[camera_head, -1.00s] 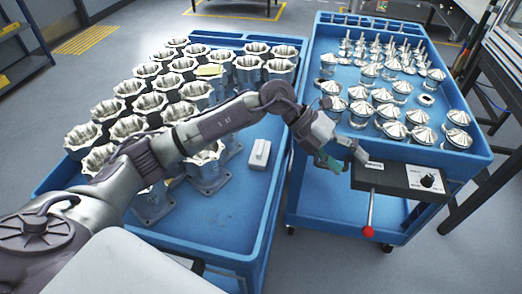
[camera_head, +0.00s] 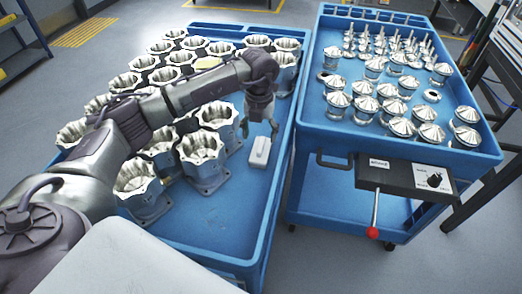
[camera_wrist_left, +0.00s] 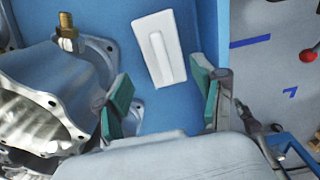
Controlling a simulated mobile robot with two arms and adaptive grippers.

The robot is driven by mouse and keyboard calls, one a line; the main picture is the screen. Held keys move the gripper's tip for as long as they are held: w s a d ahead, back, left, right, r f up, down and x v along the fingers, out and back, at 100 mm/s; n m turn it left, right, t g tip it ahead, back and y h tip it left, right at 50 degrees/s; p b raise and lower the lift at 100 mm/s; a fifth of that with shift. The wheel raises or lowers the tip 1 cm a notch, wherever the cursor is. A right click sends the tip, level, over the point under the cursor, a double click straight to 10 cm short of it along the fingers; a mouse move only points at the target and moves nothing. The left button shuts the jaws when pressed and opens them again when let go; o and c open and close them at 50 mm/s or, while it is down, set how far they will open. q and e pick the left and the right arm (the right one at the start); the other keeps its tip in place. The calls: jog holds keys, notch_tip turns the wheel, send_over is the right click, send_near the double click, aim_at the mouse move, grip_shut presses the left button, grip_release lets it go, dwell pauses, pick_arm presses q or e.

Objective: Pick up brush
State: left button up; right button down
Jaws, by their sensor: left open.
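The brush (camera_head: 260,151) is a small white block with a raised handle. It lies on the bare floor of the left blue cart, near that cart's right wall. In the left wrist view the brush (camera_wrist_left: 159,47) shows whole, handle up and slightly tilted. My left gripper (camera_head: 259,130) points down just above and behind the brush in the head view. In the left wrist view its green-padded fingers (camera_wrist_left: 161,100) are apart, with nothing between them, and the brush lies beyond the tips. My right gripper is not in view.
Metal housings (camera_head: 202,152) crowd the left cart (camera_head: 228,222) close to the brush's left. One housing (camera_wrist_left: 45,95) stands beside the left finger. The right cart (camera_head: 330,140) carries cone-topped parts and a control box (camera_head: 405,178) with a red-knobbed lever. The left cart's front right floor is clear.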

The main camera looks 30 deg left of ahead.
aim_at(261, 144)
pick_arm(q)
jog(key=f, duration=0.2)
jog(key=f+p, duration=0.1)
jog(key=f, duration=0.2)
jog(key=shift+w+d+f, duration=0.15)
jog(key=shift+d+f, duration=0.05)
jog(key=c, duration=1)
jog(key=shift+o, duration=0.2)
notch_tip(261, 144, up, 10)
jog(key=shift+r+b, duration=0.1)
jog(key=shift+b, duration=0.5)
jog(key=o, duration=0.7)
jog(key=c, duration=0.5)
jog(key=shift+d, duration=0.1)
